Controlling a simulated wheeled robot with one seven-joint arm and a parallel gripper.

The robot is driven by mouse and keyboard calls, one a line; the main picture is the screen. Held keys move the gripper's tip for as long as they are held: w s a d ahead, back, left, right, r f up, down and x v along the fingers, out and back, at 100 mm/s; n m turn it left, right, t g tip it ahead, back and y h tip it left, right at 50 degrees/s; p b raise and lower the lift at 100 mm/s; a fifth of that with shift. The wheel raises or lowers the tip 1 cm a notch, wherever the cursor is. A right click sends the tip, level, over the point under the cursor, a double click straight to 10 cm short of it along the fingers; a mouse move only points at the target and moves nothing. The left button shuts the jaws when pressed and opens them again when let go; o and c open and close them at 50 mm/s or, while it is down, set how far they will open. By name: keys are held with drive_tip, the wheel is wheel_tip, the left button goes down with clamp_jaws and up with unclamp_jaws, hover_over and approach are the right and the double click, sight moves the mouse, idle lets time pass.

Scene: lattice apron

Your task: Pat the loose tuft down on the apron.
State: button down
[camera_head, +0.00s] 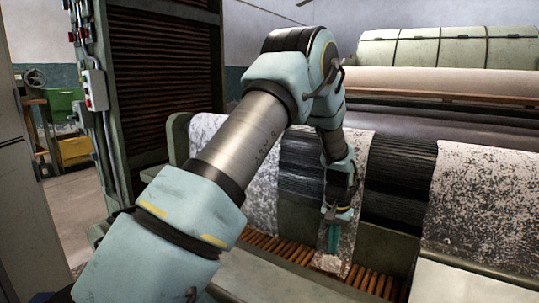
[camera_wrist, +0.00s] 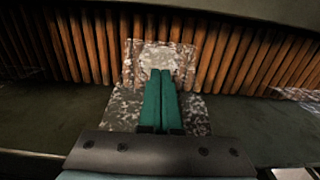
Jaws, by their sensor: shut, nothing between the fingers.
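The apron (camera_head: 285,249) is a row of brown wooden slats at the bottom of the machine's trough. Its slats also run across the top of the wrist view (camera_wrist: 225,55). A pale, speckled grey-white tuft (camera_head: 328,264) lies on the slats near the middle. In the wrist view the tuft (camera_wrist: 160,57) is a ragged, lighter patch just beyond my fingertips. My gripper (camera_head: 332,250) points down with its two green fingers together and empty. In the wrist view the fingertips (camera_wrist: 160,73) overlap the tuft's near edge. I cannot tell whether they touch it.
A speckled fibre strip (camera_head: 358,170) hangs over the dark ribbed roller (camera_head: 400,180) behind my gripper. More fibre sheet (camera_head: 480,205) hangs at the right. The green trough wall (camera_wrist: 50,120) runs close along the near side of the slats. A slatted cabinet (camera_head: 165,80) stands at left.

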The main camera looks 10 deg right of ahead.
wheel_tip(320, 180, up, 6)
drive_tip(key=p, duration=0.4)
drive_tip(key=shift+f, duration=0.1)
drive_tip(key=shift+a, duration=0.1)
drive_tip(key=a+r+n, duration=0.2)
drive_tip(key=a+r, duration=0.2)
drive_tip(key=a, duration=0.5)
drive_tip(key=a+r+n, duration=0.1)
drive_tip(key=a+r, duration=0.3)
drive_tip(key=a, duration=0.6)
drive_tip(key=s+a+r+n+t, duration=0.1)
drive_tip(key=s+a+r+n, duration=0.1)
drive_tip(key=s+a, duration=0.5)
drive_tip(key=s+a+r+n+t, duration=0.15)
drive_tip(key=s+a, duration=0.25)
drive_tip(key=a, duration=0.6)
drive_tip(key=w+p+v, duration=0.2)
drive_tip(key=p+v, duration=0.8)
drive_tip(key=w+r+p+v, duration=0.1)
drive_tip(key=w+p+v, duration=0.1)
drive_tip(key=p+v, duration=0.8)
drive_tip(key=shift+w+a+r+n+g+p, duration=0.2)
drive_tip(key=shift+a+r+n+g+p, duration=0.05)
drive_tip(key=shift+r+n+g+p, duration=0.2)
